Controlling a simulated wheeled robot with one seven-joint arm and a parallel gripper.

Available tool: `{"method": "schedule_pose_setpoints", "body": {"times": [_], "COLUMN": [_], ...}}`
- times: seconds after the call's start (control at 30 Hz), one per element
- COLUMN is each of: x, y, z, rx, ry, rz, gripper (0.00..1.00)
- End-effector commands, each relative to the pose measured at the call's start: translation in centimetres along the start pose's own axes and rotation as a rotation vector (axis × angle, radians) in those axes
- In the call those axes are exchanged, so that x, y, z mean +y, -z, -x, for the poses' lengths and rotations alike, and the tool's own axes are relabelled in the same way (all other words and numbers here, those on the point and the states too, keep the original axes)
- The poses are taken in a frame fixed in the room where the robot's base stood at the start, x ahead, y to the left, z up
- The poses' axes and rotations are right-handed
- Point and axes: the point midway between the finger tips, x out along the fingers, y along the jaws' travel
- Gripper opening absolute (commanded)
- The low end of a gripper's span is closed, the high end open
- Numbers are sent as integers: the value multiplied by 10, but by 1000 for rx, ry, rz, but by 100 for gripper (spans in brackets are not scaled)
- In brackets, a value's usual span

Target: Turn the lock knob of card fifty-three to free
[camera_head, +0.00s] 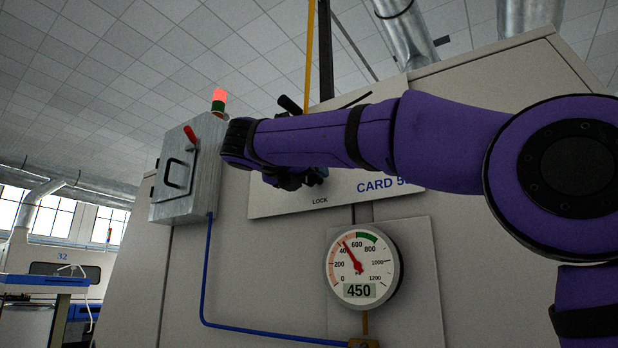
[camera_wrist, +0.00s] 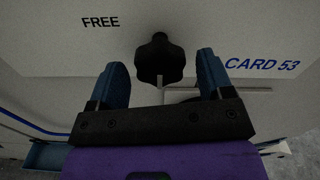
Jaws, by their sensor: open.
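The black lobed lock knob (camera_wrist: 160,59) shows in the wrist view on the pale panel, with the word FREE (camera_wrist: 101,22) printed to its left in that view and CARD 53 (camera_wrist: 262,65) to its right. My gripper (camera_wrist: 161,66) is open, its two blue fingers apart on either side of the knob's lower part; I cannot tell whether they touch it. In the head view the panel (camera_head: 285,207) carries the words LOCK and part of CARD 53. My gripper (camera_head: 298,180) is at the panel there, and my purple arm hides most of the knob.
A grey switch box (camera_head: 184,175) with a red lever and a lit red lamp (camera_head: 219,96) stands left of my arm. A round gauge (camera_head: 362,265) reading 450 is below the panel. A blue conduit (camera_head: 206,290) runs down from the box.

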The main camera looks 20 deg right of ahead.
Motion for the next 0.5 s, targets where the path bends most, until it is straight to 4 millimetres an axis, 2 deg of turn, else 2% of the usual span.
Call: {"method": "schedule_pose_setpoints", "body": {"times": [0.17,0.47,0.5], "x": [0,0,0], "y": [0,0,0], "z": [-11,-13,-13], "rx": [-1,0,0], "ry": [0,0,0], "rz": [0,0,0], "gripper": [74,74,64]}}
